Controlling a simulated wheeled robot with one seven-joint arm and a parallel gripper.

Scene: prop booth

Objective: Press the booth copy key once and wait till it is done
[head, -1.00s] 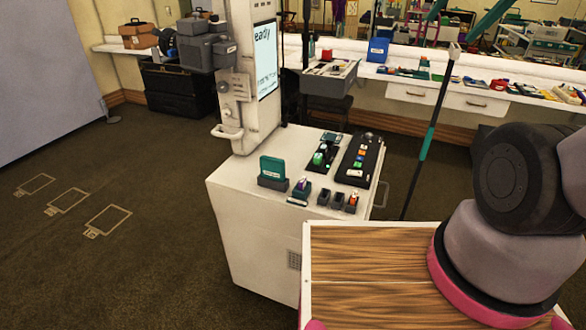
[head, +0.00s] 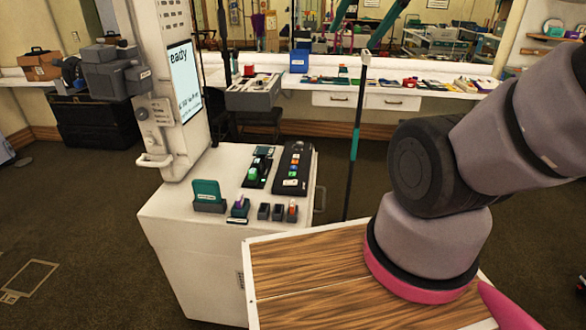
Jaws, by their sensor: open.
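The booth is a white cabinet (head: 185,235) with a tall white column at its back left. A screen (head: 183,85) on the column shows large text, partly cut off, ending in "eady", above smaller text. On the cabinet top lies a dark key panel (head: 293,160) with a row of small coloured keys, including orange, blue and green, and a pale labelled one near its front end. I cannot read which is the copy key. My gripper is out of view; only my upper arm links show at the right, apart from the panel.
A teal card in a dark holder (head: 208,196), a dark device with a green part (head: 258,168) and small dark holders (head: 271,211) share the cabinet top. A teal-and-black pole (head: 355,140) stands right of the cabinet. A long white counter (head: 400,98) lines the back.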

